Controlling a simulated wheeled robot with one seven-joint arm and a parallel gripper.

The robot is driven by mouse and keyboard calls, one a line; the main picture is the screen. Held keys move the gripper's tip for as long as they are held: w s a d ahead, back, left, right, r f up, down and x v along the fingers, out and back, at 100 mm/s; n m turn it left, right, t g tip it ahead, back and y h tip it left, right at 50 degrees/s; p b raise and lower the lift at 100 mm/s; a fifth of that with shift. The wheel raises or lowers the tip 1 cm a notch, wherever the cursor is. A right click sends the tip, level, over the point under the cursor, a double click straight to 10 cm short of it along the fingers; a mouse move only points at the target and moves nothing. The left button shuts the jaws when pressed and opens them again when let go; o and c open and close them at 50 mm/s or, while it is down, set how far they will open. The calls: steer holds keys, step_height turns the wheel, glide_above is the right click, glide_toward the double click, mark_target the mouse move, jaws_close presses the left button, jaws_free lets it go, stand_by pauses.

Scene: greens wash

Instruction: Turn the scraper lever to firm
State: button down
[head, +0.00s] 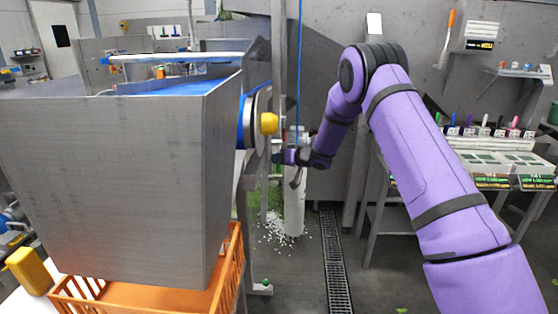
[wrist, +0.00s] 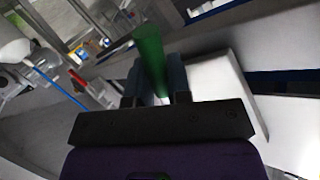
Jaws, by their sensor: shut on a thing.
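In the wrist view my gripper (wrist: 156,85) has its two dark fingers on either side of a green bar (wrist: 150,55). The bar looks like the grip of the scraper lever and sticks out past the fingertips. In the head view my gripper (head: 282,156) is at the right end of the grey metal machine (head: 120,140), below a yellow knob (head: 269,123). The lever is too small and hidden there to tell its setting, and I can read no firm mark.
An orange crate (head: 234,262) stands under the machine. A white upright cylinder (head: 294,205) stands beneath my gripper, with white bits scattered on the floor (head: 270,232). A drain grate (head: 335,265) runs along the floor. A bench with trays (head: 485,160) stands at the right.

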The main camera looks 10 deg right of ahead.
steer(key=shift+s+a+r+m+g, duration=0.1)
steer(key=shift+s+r+m+g, duration=0.5)
steer(key=shift+m+g, duration=0.35)
steer(key=c, duration=1.1)
jaws_free()
steer(key=shift+a, duration=0.1)
